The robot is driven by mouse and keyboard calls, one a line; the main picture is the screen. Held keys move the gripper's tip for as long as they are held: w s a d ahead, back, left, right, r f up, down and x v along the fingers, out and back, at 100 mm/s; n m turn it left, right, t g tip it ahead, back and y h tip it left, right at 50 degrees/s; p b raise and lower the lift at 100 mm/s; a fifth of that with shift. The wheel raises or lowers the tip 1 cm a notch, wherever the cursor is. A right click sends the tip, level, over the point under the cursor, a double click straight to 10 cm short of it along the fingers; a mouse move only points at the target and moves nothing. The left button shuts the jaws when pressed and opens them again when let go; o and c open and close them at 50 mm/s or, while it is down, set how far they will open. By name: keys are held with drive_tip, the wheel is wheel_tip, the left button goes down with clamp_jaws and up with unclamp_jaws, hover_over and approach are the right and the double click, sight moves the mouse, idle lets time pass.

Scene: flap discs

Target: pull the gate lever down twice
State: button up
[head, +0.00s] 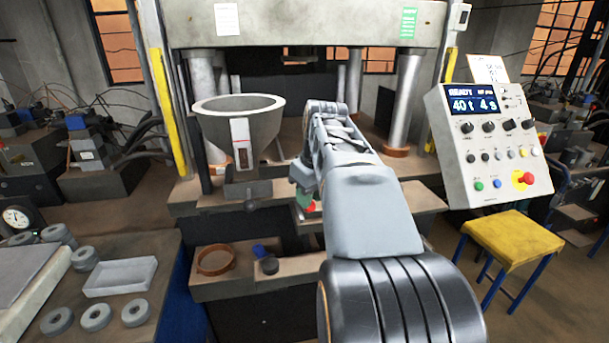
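A grey hopper (238,115) with a wide round mouth stands in front of the press at centre left. A sight strip shows on its front. Below its outlet is a dark gate block with a lever ending in a dark round knob (251,206), which hangs low at the front. My arm reaches up from the bottom right of centre, its wrist right of the hopper. My gripper (303,180) is mostly hidden behind my forearm; only a grey and greenish bit shows at its left edge, apart from the knob in the picture. Its fingers cannot be made out.
A control panel (492,145) reading 40 t and 4 s stands at right, above a yellow stool (511,238). A bench at left holds a pale tray (120,277) and several grey rings. A low shelf holds a brown ring (215,260) and a small dark cup (270,265).

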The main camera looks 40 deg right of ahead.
drive_tip(key=shift+f, duration=0.45)
drive_tip(key=shift+r, duration=0.1)
drive_tip(key=w+p+v, duration=0.2)
drive_tip(key=p+v, duration=0.7)
drive_tip(key=v, duration=0.2)
drive_tip(key=shift+r+p, duration=0.2)
drive_tip(key=shift+p, duration=0.15)
drive_tip(key=shift+w+a+f, duration=0.1)
drive_tip(key=shift+w+a, duration=0.05)
idle(0.4)
drive_tip(key=shift+s+f+b+x, duration=0.1)
drive_tip(key=shift+s+b+x, duration=0.3)
drive_tip(key=shift+b+x, duration=1.3)
drive_tip(key=shift+s+f+b+x, duration=0.1)
drive_tip(key=shift+s+b+x, duration=0.25)
drive_tip(key=shift+b+x, duration=1.3)
drive_tip(key=shift+s+f+b+x, duration=0.1)
drive_tip(key=shift+s+b+x, duration=0.3)
drive_tip(key=shift+b+x, duration=1.3)
drive_tip(key=shift+w+f+p, duration=0.1)
drive_tip(key=shift+f+p, duration=0.2)
drive_tip(key=shift+p, duration=0.3)
